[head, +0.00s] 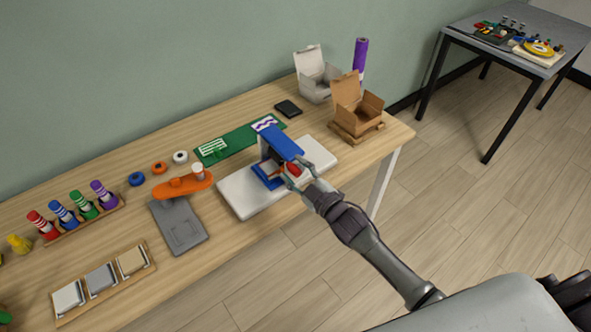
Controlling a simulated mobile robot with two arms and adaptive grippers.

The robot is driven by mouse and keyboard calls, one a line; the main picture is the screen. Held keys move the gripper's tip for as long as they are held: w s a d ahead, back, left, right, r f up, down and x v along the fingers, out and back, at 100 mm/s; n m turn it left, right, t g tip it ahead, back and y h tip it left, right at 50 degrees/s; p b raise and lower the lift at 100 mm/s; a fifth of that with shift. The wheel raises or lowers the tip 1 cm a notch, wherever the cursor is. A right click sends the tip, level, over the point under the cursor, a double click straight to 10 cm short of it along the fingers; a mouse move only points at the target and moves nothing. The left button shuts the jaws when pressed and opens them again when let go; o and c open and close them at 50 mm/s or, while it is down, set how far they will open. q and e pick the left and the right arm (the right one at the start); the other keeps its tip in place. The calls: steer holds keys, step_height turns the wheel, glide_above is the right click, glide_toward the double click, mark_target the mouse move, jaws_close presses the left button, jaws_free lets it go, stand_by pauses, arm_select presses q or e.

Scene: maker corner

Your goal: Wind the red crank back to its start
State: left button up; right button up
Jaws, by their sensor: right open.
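The blue crank device (279,141) stands on a white board (243,193) near the middle of the wooden table. A small red part, which looks like the red crank (293,170), shows low on its right side. My right gripper (293,173) reaches in from the lower right. It is open, with its fingertips around or just beside the red part. I cannot tell whether they touch it. The gripper hides some of the crank, so its exact angle is unclear. My left gripper is not in view.
An open brown box (357,112) and an open white box (316,82) stand at the table's far right end. A green mat (238,142) lies behind.

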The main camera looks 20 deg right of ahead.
steer(key=shift+c, duration=0.2)
jaws_close()
stand_by(0.3)
